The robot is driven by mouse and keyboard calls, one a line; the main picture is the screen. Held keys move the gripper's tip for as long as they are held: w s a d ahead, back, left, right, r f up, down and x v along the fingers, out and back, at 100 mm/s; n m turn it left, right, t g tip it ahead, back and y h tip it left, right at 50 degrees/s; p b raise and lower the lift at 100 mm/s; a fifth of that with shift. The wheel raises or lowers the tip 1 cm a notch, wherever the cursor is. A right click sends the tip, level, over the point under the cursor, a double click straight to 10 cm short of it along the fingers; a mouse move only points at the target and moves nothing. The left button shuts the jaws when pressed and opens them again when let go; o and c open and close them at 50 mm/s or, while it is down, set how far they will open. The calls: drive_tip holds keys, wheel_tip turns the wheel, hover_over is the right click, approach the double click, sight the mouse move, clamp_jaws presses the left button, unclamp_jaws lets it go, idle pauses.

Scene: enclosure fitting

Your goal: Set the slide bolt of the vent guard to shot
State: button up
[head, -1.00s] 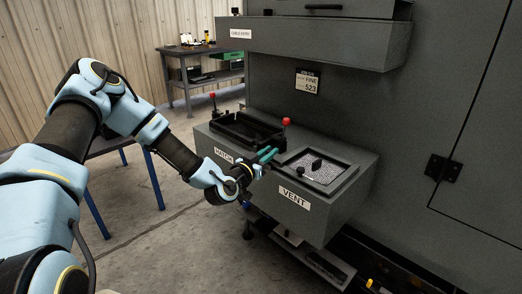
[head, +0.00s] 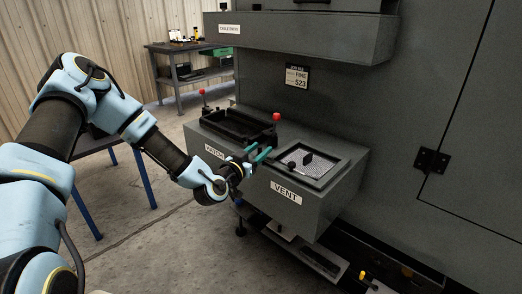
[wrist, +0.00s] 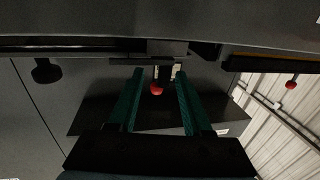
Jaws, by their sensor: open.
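The vent guard (head: 322,173) is a pale mesh panel in a dark frame on top of the low grey housing, above the VENT label (head: 284,191). A black upright handle (head: 307,158) stands on it. A small dark knob (head: 291,165), which looks like the slide bolt's, sits at its left side; the bolt's exact position is too small to tell. My gripper (head: 258,153) has green fingers, open and apart from the guard, to its left and near the housing's front edge. In the wrist view my gripper (wrist: 157,95) is open, and a dark round knob (wrist: 46,70) shows far left.
A black-framed hatch (head: 238,125) lies left of the guard, with red-topped levers at its right (head: 277,117) and left (head: 203,92). The right lever's red ball (wrist: 157,90) appears between my fingers in the wrist view. A grey ledge (head: 300,38) overhangs behind.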

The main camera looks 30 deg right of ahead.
drive_tip(key=b+v, duration=0.2)
drive_tip(key=v, duration=0.7)
drive_tip(key=shift+s+a, duration=0.2)
drive_tip(key=shift+a, duration=0.15)
drive_tip(key=w+a+f+n+g+y+p, duration=0.1)
drive_tip(key=w+a+y, duration=0.3)
drive_tip(key=a, duration=0.5)
drive_tip(key=w+a+f+n+g+y+p, duration=0.1)
drive_tip(key=w+a+f+g+y, duration=0.1)
drive_tip(key=a+y, duration=0.65)
drive_tip(key=s+a+r+n+g+y, duration=0.1)
drive_tip(key=s+a+r+n, duration=0.3)
drive_tip(key=a, duration=0.5)
drive_tip(key=s+a+r+n+g+y, duration=0.2)
drive_tip(key=s+a+r+n, duration=0.3)
drive_tip(key=a, duration=0.5)
wheel_tip(320, 180, up, 3)
drive_tip(key=shift+s+a+f+n+p, duration=0.15)
drive_tip(key=shift+s+a+n+p, duration=0.2)
drive_tip(key=shift+s+p, duration=0.1)
drive_tip(key=shift+y, duration=0.25)
